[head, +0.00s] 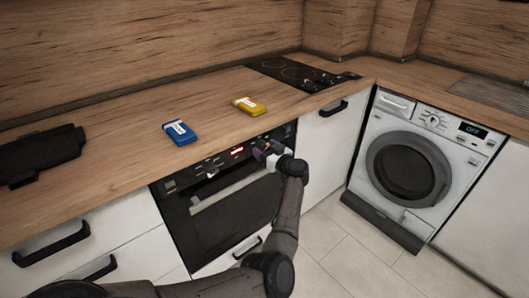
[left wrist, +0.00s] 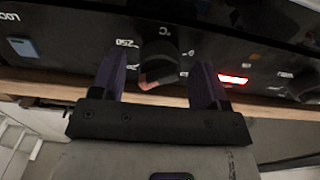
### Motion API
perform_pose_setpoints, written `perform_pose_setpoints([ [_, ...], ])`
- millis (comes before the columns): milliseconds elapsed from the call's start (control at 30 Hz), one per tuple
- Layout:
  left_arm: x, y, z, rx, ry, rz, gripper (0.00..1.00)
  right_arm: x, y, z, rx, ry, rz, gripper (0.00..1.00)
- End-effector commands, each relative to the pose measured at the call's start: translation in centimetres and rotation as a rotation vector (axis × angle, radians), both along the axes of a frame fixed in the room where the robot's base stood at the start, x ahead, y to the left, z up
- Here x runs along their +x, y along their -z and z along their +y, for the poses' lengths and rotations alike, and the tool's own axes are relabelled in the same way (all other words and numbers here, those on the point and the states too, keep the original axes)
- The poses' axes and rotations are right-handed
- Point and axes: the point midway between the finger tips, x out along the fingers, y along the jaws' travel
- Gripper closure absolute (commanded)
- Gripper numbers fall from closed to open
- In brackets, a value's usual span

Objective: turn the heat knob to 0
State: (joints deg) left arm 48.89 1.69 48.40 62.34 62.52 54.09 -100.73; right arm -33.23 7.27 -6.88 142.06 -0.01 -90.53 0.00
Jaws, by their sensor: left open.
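The heat knob (left wrist: 158,62) is a dark round knob on the black oven control panel, with a °C mark and 250 printed beside it. My left gripper (left wrist: 157,78) is open, with one purple finger on each side of the knob; I cannot tell whether they touch it. In the head view my left gripper (head: 266,151) is at the right part of the oven's control panel (head: 210,165), where it largely hides the knob. The knob's exact setting is not readable. My right gripper is in neither view.
A red lit display (left wrist: 233,79) is beside the knob. On the worktop above lie a blue packet (head: 179,132) and a yellow packet (head: 250,106). A black hob (head: 300,75) is behind, and a washing machine (head: 415,160) stands to the right.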

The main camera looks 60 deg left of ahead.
Motion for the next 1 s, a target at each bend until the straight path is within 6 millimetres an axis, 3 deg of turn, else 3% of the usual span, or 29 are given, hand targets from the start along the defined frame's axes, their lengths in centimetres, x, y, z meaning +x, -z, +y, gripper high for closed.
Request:
perform_pose_setpoints([
  [433,-0.09,-0.03,0.68,0.0,0.0,0.001,0.31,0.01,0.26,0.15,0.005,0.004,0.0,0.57],
  [900,-0.09,-0.01,0.66,0.0,0.0,0.0,0.76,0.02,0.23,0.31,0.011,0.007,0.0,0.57],
  [1000,-0.09,-0.01,0.66,0.0,0.0,0.0,0.8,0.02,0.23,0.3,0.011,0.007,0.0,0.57],
])
